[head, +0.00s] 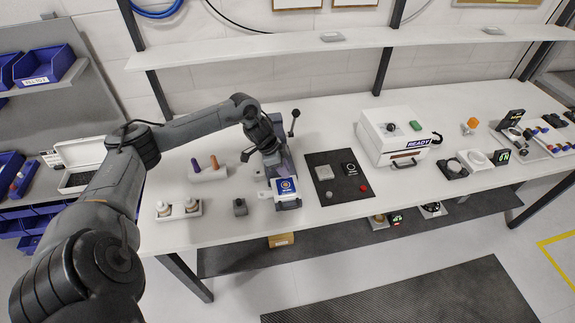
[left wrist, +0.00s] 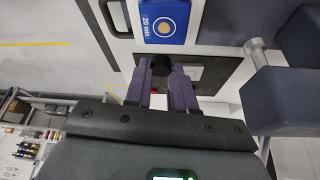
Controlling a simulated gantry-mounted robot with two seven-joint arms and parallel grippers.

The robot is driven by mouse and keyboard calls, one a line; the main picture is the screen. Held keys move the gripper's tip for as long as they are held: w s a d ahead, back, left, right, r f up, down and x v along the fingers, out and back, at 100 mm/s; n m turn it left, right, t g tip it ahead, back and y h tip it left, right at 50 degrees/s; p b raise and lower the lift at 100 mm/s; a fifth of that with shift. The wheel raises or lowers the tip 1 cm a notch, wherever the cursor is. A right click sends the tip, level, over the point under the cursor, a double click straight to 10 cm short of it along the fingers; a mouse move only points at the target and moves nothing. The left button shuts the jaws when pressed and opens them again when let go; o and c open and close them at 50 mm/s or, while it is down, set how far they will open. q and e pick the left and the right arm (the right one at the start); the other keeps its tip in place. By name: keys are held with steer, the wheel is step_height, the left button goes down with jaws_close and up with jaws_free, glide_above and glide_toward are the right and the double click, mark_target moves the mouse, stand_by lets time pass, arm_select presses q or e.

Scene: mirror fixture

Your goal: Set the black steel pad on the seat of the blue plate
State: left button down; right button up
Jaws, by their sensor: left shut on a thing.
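In the left wrist view the blue plate (left wrist: 184,34) shows at the top, marked "20 min". My left gripper (head: 284,170) is just behind the plate in the head view. Its purple fingers (left wrist: 163,80) are shut on a small dark rounded piece, which looks like the black steel pad (left wrist: 161,65). The piece appears apart from the plate's label; its height above the bench is unclear. The gripper hides the pad in the head view. My right gripper is not in view.
A dark fixture with a ball-ended lever (head: 294,118) stands close behind my left gripper. A black mat (head: 325,161) with a red button and a white READY box (head: 396,135) lie to the right.

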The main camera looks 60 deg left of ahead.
mark_target(288, 185)
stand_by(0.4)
arm_select(q)
steer(key=shift+r+p, duration=0.15)
steer(key=shift+p, duration=0.35)
steer(key=shift+f+b, duration=0.9)
steer(key=shift+f, duration=1.85)
steer(key=shift+p, duration=0.9)
steer(key=shift+f, duration=0.4)
steer(key=c, duration=0.9)
jaws_free()
steer(key=shift+o, duration=0.2)
